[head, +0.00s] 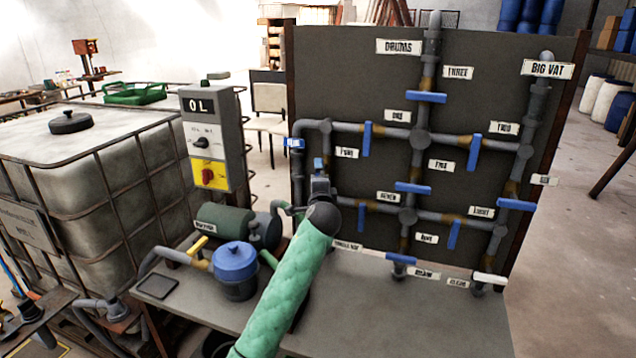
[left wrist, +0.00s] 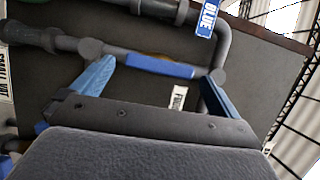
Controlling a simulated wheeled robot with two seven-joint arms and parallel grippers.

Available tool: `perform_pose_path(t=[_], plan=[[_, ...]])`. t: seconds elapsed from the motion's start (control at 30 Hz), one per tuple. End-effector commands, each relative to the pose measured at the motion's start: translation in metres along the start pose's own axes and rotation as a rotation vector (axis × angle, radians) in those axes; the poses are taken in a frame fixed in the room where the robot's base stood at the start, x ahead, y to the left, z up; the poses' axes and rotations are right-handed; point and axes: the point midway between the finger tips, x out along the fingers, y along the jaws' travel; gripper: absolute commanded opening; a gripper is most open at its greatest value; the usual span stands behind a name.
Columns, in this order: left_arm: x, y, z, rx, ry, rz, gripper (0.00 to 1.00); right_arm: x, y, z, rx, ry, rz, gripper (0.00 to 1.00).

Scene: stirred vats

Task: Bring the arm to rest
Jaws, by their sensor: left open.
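My left arm (head: 285,285), in a green quilted sleeve, reaches up from the bottom middle of the head view toward the pipe board. My left gripper (head: 319,170) is in front of the board's left part, below and left of a blue valve handle (head: 367,139). In the left wrist view the gripper (left wrist: 157,88) has its two blue fingers spread wide with nothing held. The blue handle (left wrist: 160,66) shows beyond the gap between them, apart from the fingers as far as I can tell. My right gripper is not in view.
The dark board (head: 350,80) carries grey pipes and several blue handles. A control box (head: 210,140), a blue-lidded pot (head: 235,265) and a green pump (head: 225,222) stand left of my arm. A caged tank (head: 100,160) is farther left. The bench's front right (head: 430,320) is clear.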

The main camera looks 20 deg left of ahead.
Motion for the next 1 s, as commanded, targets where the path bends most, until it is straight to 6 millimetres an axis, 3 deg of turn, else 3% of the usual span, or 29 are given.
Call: perform_pose_path(t=[0.37, 0.47, 0.57, 0.67, 1.0], plan=[[-0.003, 0.001, 0.000, -0.001, 0.000, 0.001, 1.00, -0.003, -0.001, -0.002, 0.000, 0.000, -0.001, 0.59], [-0.008, 0.011, 0.002, -0.017, 0.001, 0.019, 1.00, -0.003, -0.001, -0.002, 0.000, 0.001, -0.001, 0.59], [-0.022, 0.035, 0.007, -0.060, 0.000, 0.066, 1.00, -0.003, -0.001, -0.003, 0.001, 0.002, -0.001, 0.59], [-0.046, 0.072, 0.016, -0.132, -0.004, 0.141, 1.00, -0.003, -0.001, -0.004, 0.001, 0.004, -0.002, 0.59], [-0.154, 0.195, 0.051, -0.403, -0.065, 0.436, 1.00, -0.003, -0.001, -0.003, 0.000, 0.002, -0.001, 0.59]])
